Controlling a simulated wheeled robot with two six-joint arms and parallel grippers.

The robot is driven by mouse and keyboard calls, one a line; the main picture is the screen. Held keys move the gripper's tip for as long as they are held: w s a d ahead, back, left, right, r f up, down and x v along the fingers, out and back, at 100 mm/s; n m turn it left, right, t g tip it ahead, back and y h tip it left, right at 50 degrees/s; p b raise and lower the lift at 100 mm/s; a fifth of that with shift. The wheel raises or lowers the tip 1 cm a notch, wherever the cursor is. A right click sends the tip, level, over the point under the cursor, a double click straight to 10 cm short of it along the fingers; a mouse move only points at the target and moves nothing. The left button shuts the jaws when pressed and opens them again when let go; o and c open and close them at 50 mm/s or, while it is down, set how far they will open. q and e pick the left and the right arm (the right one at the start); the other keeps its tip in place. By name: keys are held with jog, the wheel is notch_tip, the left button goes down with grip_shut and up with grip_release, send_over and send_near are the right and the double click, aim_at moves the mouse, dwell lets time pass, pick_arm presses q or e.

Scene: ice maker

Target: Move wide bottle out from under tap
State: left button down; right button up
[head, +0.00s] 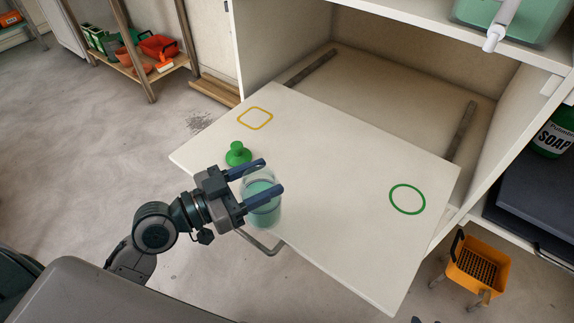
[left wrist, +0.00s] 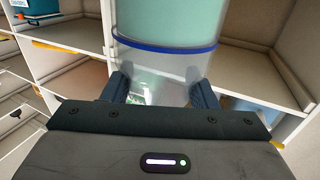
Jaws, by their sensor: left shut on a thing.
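A clear wide bottle (head: 262,212) holds teal liquid and stands roughly upright at the front left edge of the pulled-out white board. My left gripper (head: 273,177) is shut around it, one finger on each side. I cannot tell whether its base touches the board. In the left wrist view the bottle (left wrist: 168,30) shows a blue band, with the left gripper's fingers (left wrist: 162,90) on both sides. The white tap (head: 497,30) is at the upper right on a green tank (head: 540,22), well away from the bottle. My right gripper is out of view.
A green knobbed stopper (head: 238,154) stands on the board (head: 330,200) just behind the gripper. A yellow square outline (head: 255,118) and a green ring (head: 407,199) mark the board, both empty. A handle (head: 262,245) sticks out at its front edge. The board's middle is clear.

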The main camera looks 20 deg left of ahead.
pick_arm(q)
jog(key=w+d+f, duration=0.2)
jog(key=w+f, duration=0.2)
jog(key=w, duration=0.6)
jog(key=shift+f, duration=0.2)
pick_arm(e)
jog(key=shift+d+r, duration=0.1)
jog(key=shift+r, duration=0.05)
pick_arm(q)
jog(key=shift+w, duration=0.1)
jog(key=shift+f, duration=0.15)
jog(key=c, duration=0.8)
grip_release()
jog(key=shift+o, duration=1.2)
